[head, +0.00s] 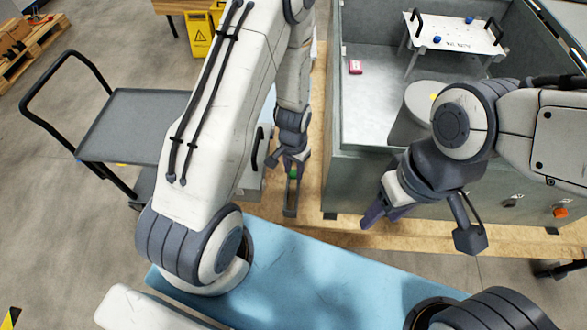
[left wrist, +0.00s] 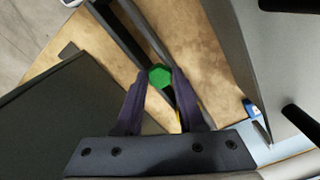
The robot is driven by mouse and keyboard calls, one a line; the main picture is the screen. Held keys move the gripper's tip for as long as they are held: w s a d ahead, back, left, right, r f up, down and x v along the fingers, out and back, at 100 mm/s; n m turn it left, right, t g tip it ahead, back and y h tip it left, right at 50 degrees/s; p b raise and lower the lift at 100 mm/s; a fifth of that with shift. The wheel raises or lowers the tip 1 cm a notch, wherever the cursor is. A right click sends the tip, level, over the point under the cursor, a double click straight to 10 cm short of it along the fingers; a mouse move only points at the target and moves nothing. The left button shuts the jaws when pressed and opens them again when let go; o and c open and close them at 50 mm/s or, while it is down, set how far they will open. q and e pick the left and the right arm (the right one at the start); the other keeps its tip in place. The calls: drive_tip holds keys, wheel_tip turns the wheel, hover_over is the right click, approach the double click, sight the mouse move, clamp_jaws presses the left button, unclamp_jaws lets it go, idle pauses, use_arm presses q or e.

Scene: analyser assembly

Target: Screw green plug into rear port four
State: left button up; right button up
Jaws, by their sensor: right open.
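The green plug (head: 293,174) stands at a narrow grey rack (head: 290,200) on the wooden surface. In the left wrist view the plug is a green hexagon (left wrist: 159,77) between my left fingertips, which touch its two sides. My left gripper (head: 291,163) points down over the rack and is shut on the plug. My right gripper (head: 383,213) is open and empty, in front of the large grey-green enclosure (head: 360,175). Rear port four cannot be made out in either view.
A grey cart (head: 130,120) and a yellow floor sign (head: 200,35) are on the left. The blue surface (head: 300,270) in front is clear.

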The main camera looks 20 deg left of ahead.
sight(294, 173)
use_arm(q)
clamp_jaws()
drive_tip(key=shift+r+p, duration=3)
drive_tip(key=shift+r, duration=0.6)
drive_tip(key=shift+f, duration=0.1)
